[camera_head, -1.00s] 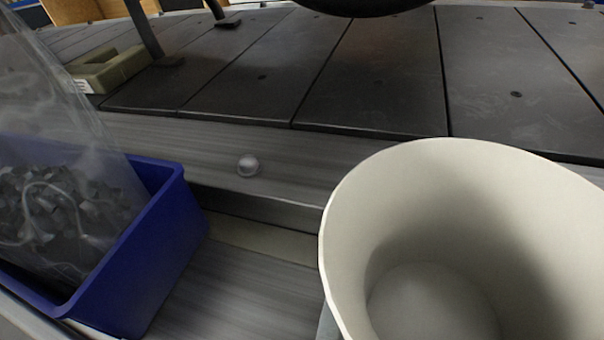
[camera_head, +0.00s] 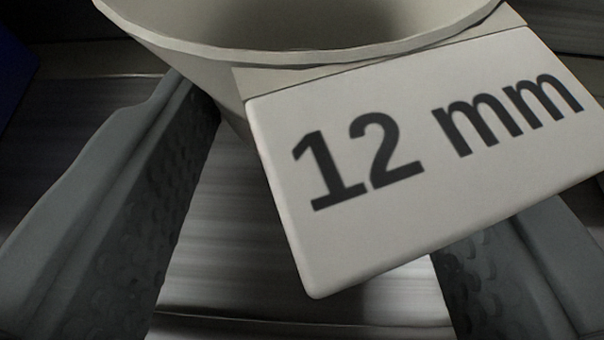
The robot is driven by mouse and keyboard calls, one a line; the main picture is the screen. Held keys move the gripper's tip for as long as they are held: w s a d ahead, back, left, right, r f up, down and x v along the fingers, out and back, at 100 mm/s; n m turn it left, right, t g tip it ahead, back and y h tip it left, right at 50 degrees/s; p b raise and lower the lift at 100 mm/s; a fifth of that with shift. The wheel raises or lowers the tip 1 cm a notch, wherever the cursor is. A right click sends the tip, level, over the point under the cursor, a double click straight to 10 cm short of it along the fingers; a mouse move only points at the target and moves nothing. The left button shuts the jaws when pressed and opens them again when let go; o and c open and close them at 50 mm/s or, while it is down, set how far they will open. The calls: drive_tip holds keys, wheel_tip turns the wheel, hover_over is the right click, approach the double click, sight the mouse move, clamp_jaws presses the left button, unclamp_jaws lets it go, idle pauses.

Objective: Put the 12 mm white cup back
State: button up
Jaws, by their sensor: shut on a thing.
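The white cup (camera_head: 200,62) is at the top of the view, with its rim and part of its dark inside showing. A white plate (camera_head: 420,165) marked "12 mm" sticks out from its near side, tilted in the picture. My gripper (camera_head: 370,150) has one grey, bumpy finger on each side of the cup and is shut on it. The left finger reaches up to the cup's wall. The right finger is partly hidden behind the plate. The cup's base is hidden, so I cannot tell whether it touches the surface below.
A streaked grey metal surface (camera_head: 230,250) lies below the cup and between the fingers. A dark blue edge (camera_head: 14,65), likely the blue bin, shows at the far left. The upper right corner is dark.

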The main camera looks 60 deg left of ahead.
drive_tip(key=shift+f, duration=1.1)
drive_tip(key=o, duration=1)
drive_tip(key=shift+f, duration=0.1)
drive_tip(key=shift+d+r, duration=0.15)
drive_tip(key=shift+r, duration=0.05)
drive_tip(key=v, duration=1.1)
drive_tip(key=shift+s+d+r, duration=0.15)
drive_tip(key=shift+s+d, duration=0.05)
drive_tip(key=shift+s, duration=0.1)
